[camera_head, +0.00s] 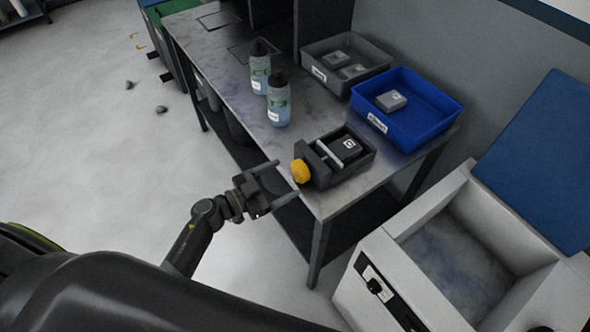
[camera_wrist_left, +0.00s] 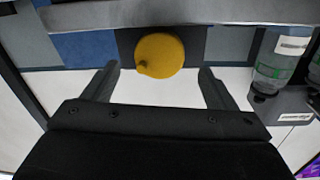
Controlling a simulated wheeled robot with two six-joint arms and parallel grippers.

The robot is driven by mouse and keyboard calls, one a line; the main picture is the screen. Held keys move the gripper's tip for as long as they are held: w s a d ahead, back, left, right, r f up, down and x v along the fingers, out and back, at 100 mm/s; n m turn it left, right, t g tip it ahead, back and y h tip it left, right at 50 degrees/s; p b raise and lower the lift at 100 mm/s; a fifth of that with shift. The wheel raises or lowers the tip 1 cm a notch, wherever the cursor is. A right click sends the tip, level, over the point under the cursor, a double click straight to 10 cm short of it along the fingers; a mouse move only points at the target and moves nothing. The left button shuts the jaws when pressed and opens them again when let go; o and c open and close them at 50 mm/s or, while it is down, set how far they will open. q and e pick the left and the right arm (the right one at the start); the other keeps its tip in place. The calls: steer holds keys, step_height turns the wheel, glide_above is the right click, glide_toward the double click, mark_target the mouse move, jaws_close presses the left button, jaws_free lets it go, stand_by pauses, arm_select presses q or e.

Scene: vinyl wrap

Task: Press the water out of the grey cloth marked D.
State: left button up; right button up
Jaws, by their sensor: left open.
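A dark press (camera_head: 326,178) with a yellow knob (camera_head: 300,171) on its left end stands at the table's front corner. A dark block with a white letter (camera_head: 349,146) lies inside it; I cannot read the letter surely. My left gripper (camera_head: 284,178) is open and empty, just left of the knob. In the left wrist view the knob (camera_wrist_left: 160,55) shows ahead, between and beyond the open fingers (camera_wrist_left: 158,78). A grey folded cloth (camera_head: 391,100) lies in the blue bin (camera_head: 440,98); its mark is too small to read. My right gripper is out of view.
A grey tray (camera_head: 372,55) with small grey cloths stands at the table's back. Two bottles (camera_head: 260,68) (camera_head: 279,100) stand left of the press. An open white chest (camera_head: 400,225) with a blue lid (camera_head: 545,150) stands at right. Floor at left is mostly clear.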

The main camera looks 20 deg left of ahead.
mark_target(296, 173)
arm_select(q)
steer(key=x, duration=0.4)
steer(key=shift+w+d, duration=0.3)
steer(key=c, duration=1)
